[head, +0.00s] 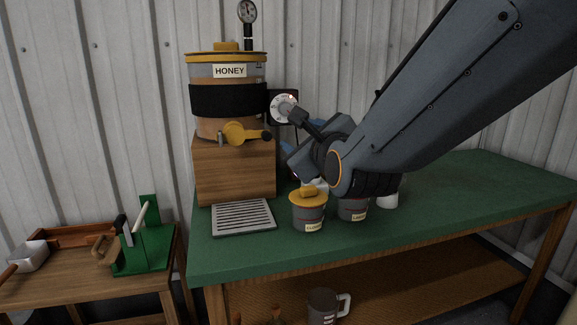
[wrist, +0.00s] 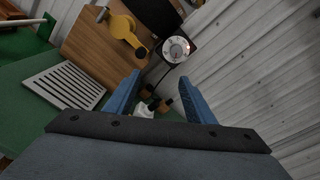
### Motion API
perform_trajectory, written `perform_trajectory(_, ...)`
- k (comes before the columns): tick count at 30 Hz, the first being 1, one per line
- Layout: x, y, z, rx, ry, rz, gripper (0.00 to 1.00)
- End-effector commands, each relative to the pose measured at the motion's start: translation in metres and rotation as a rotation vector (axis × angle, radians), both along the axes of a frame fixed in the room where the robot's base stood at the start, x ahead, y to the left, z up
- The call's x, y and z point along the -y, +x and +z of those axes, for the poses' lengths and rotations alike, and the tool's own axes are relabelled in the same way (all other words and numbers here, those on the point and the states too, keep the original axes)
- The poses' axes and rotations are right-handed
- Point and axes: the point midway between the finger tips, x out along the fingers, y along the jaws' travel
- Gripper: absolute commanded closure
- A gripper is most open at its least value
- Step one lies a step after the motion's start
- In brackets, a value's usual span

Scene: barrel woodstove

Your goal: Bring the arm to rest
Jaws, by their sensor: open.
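My gripper (wrist: 160,77) is open in the wrist view, with its two blue fingers spread and nothing held between them. The white dial (wrist: 176,47) on its dark plate lies beyond the fingertips, apart from them. In the head view my arm (head: 430,90) reaches in from the upper right and bends down at the wrist over the green bench (head: 450,205). My wrist partly hides the dial (head: 284,108) and the cups below. The fingers are mostly hidden there, with only bits of blue showing.
A honey tank (head: 228,72) with a yellow tap (head: 245,133) stands on a wooden block (head: 235,172). A slotted drip tray (head: 243,217) lies in front. A yellow-lidded pot (head: 309,212) and another cup (head: 353,208) stand close beneath my wrist. The bench's right side is clear.

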Motion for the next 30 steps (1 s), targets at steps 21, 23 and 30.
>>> perform_trajectory(21, 0.078, -0.060, -0.126, -0.354, -1.107, 0.363, 0.51)
perform_trajectory(23, 0.089, -0.075, -0.140, -0.392, -1.230, 0.467, 0.51)
perform_trajectory(30, 0.131, -0.153, -0.177, -0.473, -1.597, 0.996, 0.51)
